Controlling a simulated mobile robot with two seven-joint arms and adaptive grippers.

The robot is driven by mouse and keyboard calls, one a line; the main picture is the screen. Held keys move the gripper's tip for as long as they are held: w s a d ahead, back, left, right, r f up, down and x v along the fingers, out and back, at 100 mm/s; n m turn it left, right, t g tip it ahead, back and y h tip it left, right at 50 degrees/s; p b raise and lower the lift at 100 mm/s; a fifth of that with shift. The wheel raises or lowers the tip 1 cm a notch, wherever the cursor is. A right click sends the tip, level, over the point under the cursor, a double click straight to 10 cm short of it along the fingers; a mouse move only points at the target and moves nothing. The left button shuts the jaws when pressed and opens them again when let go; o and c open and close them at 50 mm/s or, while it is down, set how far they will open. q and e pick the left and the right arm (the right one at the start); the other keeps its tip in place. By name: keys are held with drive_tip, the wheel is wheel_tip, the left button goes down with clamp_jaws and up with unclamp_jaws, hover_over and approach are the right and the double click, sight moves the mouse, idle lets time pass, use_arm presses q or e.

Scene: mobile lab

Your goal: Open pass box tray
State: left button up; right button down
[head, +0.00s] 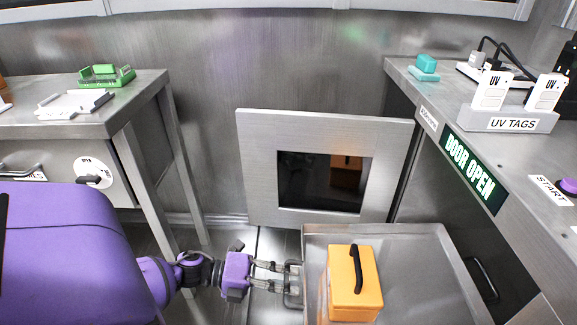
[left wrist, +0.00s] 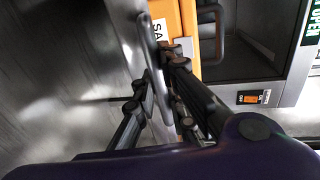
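The pass box tray (head: 424,243) is a grey metal drawer at the bottom right of the head view, standing out from the bench. An orange case (head: 355,285) with a black handle sits in it, also visible in the left wrist view (left wrist: 184,16). My left gripper (head: 282,278) is at the tray's metal handle (head: 293,287) on the left side. In the left wrist view the handle (left wrist: 152,62) runs between the fingers (left wrist: 158,82), which look closed on it. The square door (head: 260,165) with a dark window stands open behind the tray. My right gripper is out of view.
The right bench holds UV tags (head: 510,118), a DOOR OPEN sign (head: 469,168) and a purple START button (head: 568,186). A left table (head: 130,90) carries a green rack (head: 107,76). Floor shows between the left table and the tray.

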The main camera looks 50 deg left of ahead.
use_arm(q)
drive_tip(key=o, duration=0.4)
drive_tip(key=v, duration=1.2)
idle(0.3)
